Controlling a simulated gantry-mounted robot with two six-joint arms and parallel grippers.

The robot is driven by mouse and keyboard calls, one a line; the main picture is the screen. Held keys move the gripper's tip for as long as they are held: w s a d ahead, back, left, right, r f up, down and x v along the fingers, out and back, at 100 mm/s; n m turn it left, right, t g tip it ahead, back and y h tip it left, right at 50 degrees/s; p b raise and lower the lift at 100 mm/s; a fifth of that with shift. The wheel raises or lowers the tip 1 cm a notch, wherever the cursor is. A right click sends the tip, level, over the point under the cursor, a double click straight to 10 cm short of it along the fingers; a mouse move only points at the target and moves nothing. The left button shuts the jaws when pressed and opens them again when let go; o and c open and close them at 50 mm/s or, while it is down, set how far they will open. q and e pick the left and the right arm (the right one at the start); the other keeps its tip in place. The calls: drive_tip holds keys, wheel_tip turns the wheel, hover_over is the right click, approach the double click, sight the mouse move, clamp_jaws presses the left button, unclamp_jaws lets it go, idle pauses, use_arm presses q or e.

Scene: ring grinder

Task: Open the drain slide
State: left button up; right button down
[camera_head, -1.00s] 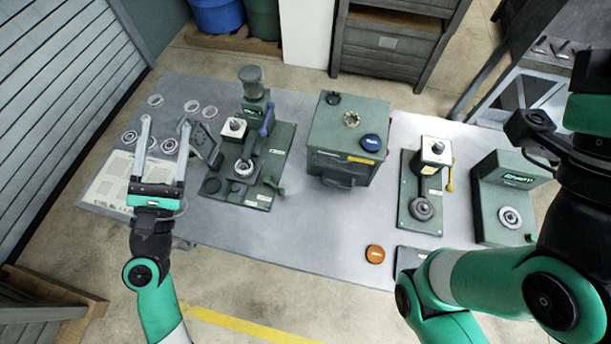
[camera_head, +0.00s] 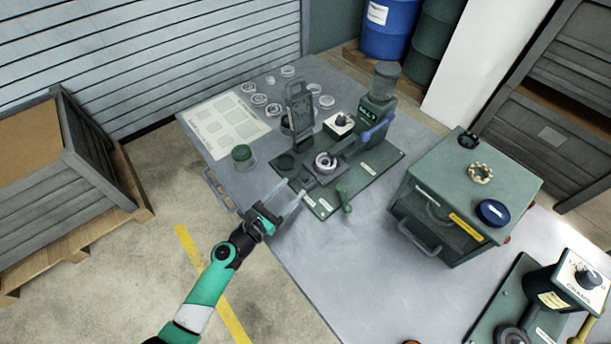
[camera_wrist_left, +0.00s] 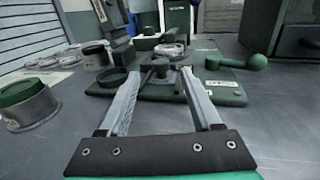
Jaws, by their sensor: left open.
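The ring grinder (camera_head: 350,165) stands on its green base plate at the back of the table. A metal ring (camera_head: 325,162) sits on its low round seat, and it also shows in the left wrist view (camera_wrist_left: 170,50). A green ball-ended handle (camera_head: 346,196) sticks out at the front right of the base; it also shows in the wrist view (camera_wrist_left: 257,62). My left gripper (camera_head: 278,182) is open and empty at the front left edge of the base. In the wrist view, a small dark block (camera_wrist_left: 160,68) lies beyond and between the fingertips. I cannot tell for sure which part is the drain slide.
A green-lidded jar (camera_head: 242,156) stands left of the gripper. Several metal rings (camera_head: 260,100) and a paper sheet (camera_head: 226,124) lie behind it. A green box with a front handle (camera_head: 465,195) stands to the right. The table's front centre is bare.

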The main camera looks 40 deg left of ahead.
sight(302, 179)
use_arm(q)
drive_tip(key=w, duration=0.2)
drive_tip(key=w+b, duration=0.1)
drive_tip(key=w, duration=0.4)
drive_tip(key=shift+w+a, duration=0.15)
drive_tip(key=shift+a, duration=0.15)
clamp_jaws()
idle(0.9)
